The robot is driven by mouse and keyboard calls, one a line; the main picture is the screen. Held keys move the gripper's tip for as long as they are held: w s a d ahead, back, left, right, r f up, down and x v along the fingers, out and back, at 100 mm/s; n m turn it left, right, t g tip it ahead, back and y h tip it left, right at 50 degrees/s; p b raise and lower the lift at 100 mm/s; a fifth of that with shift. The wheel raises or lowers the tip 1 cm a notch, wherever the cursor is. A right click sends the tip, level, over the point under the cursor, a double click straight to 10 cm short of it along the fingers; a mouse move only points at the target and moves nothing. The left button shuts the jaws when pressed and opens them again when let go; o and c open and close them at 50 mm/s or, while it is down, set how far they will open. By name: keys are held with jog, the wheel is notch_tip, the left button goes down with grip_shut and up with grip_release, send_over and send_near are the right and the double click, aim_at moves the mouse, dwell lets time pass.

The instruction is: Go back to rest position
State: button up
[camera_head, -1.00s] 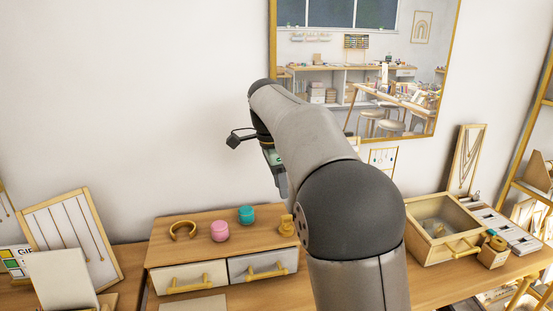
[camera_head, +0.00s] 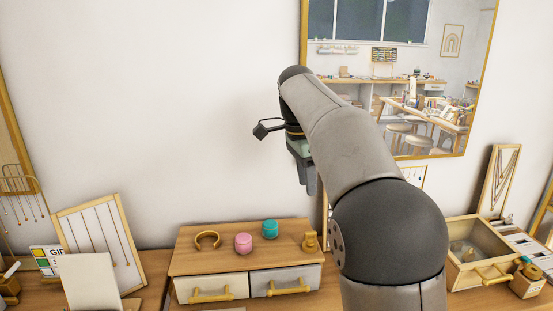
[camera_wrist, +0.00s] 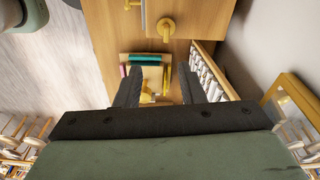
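My gripper (camera_head: 307,180) hangs in the air at the end of my raised arm in the head view, above and in front of the wall side of the table. In the wrist view my gripper's (camera_wrist: 160,85) two dark fingers are well apart with nothing held between them. Below them, at a distance, a wooden surface (camera_wrist: 110,30) shows small yellow, teal and pink items.
A two-drawer wooden box (camera_head: 190,262) carries a pink jar (camera_head: 243,243), a teal jar (camera_head: 270,229), a gold cuff (camera_head: 207,240) and a small wooden piece (camera_head: 310,242). An open wooden box (camera_head: 462,275) stands right. Necklace boards (camera_head: 98,240) lean left. A mirror (camera_head: 470,80) hangs behind.

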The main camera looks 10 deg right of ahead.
jog(key=s+d+f+n, duration=0.1)
jog(key=s+f+n, duration=0.7)
jog(key=s+f, duration=0.3)
jog(key=s+d+f+n+y, duration=0.1)
jog(key=s+f+n, duration=0.7)
jog(key=s, duration=1.1)
notch_tip(320, 180, down, 4)
jog(key=shift+r+t+y, duration=0.2)
jog(key=shift+t+y, duration=0.1)
jog(key=shift+t, duration=0.1)
